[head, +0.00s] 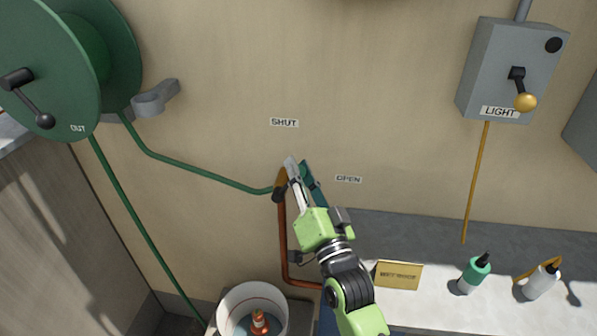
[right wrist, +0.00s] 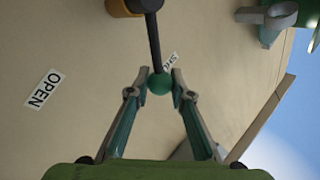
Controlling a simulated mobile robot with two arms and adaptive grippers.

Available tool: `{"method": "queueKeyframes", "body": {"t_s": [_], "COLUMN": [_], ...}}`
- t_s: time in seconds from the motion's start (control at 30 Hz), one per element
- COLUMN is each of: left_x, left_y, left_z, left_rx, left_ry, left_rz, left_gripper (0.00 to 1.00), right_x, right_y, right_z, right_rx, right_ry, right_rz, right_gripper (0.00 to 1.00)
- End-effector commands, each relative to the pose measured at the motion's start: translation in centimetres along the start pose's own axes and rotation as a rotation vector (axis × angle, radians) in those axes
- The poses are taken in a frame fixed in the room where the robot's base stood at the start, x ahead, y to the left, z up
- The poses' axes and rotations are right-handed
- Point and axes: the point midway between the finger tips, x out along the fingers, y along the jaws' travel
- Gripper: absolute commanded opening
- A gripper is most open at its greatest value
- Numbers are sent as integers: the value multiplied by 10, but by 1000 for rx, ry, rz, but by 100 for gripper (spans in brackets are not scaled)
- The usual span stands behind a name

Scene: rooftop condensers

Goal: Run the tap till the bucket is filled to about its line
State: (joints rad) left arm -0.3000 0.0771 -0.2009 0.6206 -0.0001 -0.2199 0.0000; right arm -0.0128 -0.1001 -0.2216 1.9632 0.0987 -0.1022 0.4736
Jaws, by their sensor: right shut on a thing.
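The brass tap (head: 281,180) is on the wall at the top of a copper pipe (head: 284,235), below the SHUT label (head: 284,122) and left of the OPEN label (head: 348,179). My right gripper (head: 297,168) is at the tap. In the right wrist view its fingers (right wrist: 160,82) are closed on the green ball knob (right wrist: 160,84) of the black tap lever (right wrist: 153,40). The knob partly covers the SHUT label there. The white bucket (head: 226,299) stands below, with blue-grey inside and an orange-and-white float (head: 260,322). Its fill line is not discernible. My left gripper is out of view.
A green hose reel (head: 35,70) hangs at upper left; its hose (head: 195,170) runs to the tap. A grey LIGHT switch box (head: 512,72) is at upper right. A green bottle (head: 473,274) and a white bottle (head: 541,282) stand on the pale ledge (head: 440,306).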

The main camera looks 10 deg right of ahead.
Motion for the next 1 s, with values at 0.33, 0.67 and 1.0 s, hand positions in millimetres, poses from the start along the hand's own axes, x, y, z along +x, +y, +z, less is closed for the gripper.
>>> {"method": "queueKeyframes", "body": {"t_s": [0.33,0.67,1.0], "left_x": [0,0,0], "left_y": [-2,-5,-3], "left_z": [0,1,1], "left_rx": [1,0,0], "left_ry": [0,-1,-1], "left_rz": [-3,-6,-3], "left_gripper": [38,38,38], "right_x": [0,-10,-77], "right_y": [0,1,1], "right_z": [0,1,2], "right_rx": [-1,-2,-2], "right_ry": [-1,-3,-6], "right_rz": [1,2,3], "right_gripper": [38,38,38]}}
